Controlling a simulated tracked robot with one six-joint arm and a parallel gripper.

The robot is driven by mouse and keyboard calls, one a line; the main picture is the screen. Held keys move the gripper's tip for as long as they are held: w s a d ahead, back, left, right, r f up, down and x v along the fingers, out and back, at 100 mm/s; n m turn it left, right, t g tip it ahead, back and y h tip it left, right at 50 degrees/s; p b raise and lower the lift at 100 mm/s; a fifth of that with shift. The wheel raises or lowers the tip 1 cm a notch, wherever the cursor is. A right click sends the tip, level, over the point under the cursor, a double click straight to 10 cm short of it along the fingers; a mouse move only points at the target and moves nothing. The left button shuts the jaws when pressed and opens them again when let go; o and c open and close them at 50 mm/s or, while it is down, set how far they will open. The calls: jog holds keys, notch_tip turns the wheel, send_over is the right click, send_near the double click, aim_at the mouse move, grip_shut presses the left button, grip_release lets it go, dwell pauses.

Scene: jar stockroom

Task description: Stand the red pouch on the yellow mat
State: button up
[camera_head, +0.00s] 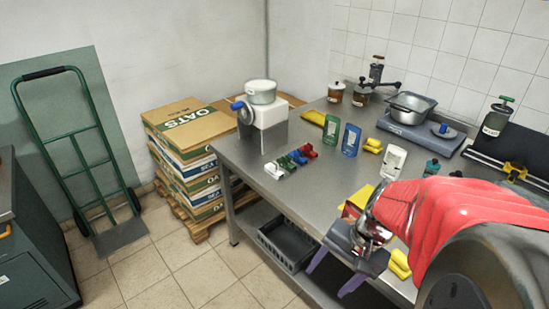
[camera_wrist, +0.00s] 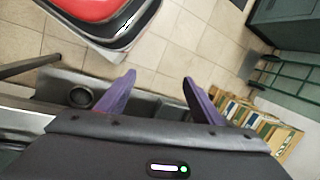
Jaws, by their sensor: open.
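My gripper (camera_head: 335,272) is open and empty, its purple fingers pointing down beside the steel table's front edge. The wrist view also shows its spread fingers (camera_wrist: 159,80), with nothing between them. A flat-looking yellow patch (camera_head: 359,196) with some red at its lower edge lies on the table, partly hidden behind my gripper and red-sleeved arm. I cannot tell whether it is the mat or whether the red belongs to a pouch. No red pouch shows clearly. Green (camera_head: 330,131), blue (camera_head: 351,140) and white (camera_head: 393,161) pouches stand on the table.
A dark crate (camera_head: 285,246) is below. Stacked boxes (camera_head: 185,150) and a green hand truck (camera_head: 78,150) stand left.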

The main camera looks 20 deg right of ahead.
jog(key=w+d+f+m+t, duration=0.2)
jog(key=d+m+t, duration=0.2)
jog(key=d+m, duration=0.2)
jog(key=w+d+f+m+t, duration=0.2)
jog(key=d+m+t, duration=0.2)
jog(key=m, duration=0.5)
jog(key=w+d+f+m+t, duration=0.2)
jog(key=d+m+t, duration=0.1)
jog(key=d+m, duration=0.5)
jog(key=shift+w+d+t+h, duration=0.3)
jog(key=shift+d+t+h, duration=0.1)
jog(key=shift+w+d+r, duration=0.1)
jog(key=shift+d+r, duration=0.15)
jog(key=shift+d, duration=0.05)
jog(key=x, duration=0.8)
jog(key=shift+w, duration=0.35)
jog(key=shift+f, duration=0.1)
